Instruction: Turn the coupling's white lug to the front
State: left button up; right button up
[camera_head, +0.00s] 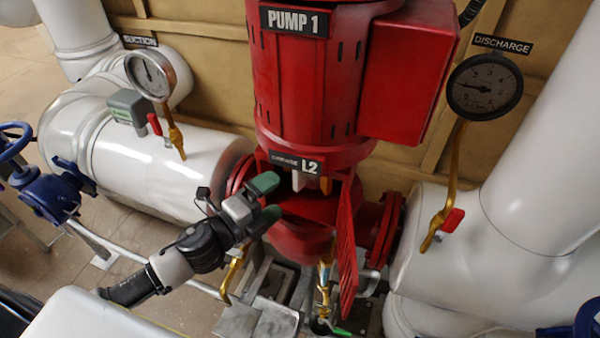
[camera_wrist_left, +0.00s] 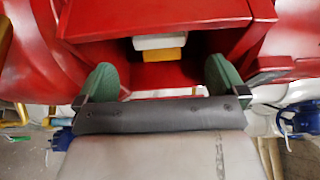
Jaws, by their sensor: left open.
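The red pump (camera_head: 310,90) has an opening under its L2 label. In it a white lug (camera_head: 297,181) shows at the left and a yellow-orange piece (camera_head: 325,186) to its right. In the left wrist view the white lug (camera_wrist_left: 160,42) sits directly above the yellow piece (camera_wrist_left: 165,54). The rest of the coupling is in shadow. My left gripper (camera_head: 268,199) is at the left of the opening, its green fingertips spread and empty. In the left wrist view the gripper (camera_wrist_left: 163,78) has the lug ahead, between its fingers in the picture but apart from them. My right gripper is not seen.
A red panel (camera_head: 347,255) hangs at the right side of the opening. White pipes stand at both sides, with a suction gauge (camera_head: 150,75) and a discharge gauge (camera_head: 484,87). A blue valve (camera_head: 48,190) is at far left. Thin metal pipework runs below my arm.

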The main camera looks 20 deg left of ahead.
aim_at(294, 180)
pick_arm(q)
jog(key=p+x, duration=0.1)
jog(key=x, duration=0.5)
jog(key=shift+w+r+p, duration=0.1)
jog(key=shift+w+p, duration=0.2)
jog(key=shift+p, duration=0.1)
jog(key=shift+w+d, duration=0.35)
jog(key=shift+w, duration=0.25)
jog(key=shift+c, duration=0.2)
jog(key=c, duration=0.9)
jog(key=shift+d+n+t+y, duration=0.5)
jog(key=shift+n+y, duration=0.2)
jog(key=shift+y, duration=0.3)
jog(key=shift+d+f+n+t+y, duration=0.1)
jog(key=shift+d+n+t+y, duration=0.15)
jog(key=shift+n+y, duration=0.5)
jog(key=shift+d+f+n+t+y, duration=0.1)
jog(key=shift+d+n+t+y, duration=0.3)
jog(key=shift+y, duration=0.65)
jog(key=shift+a, duration=0.1)
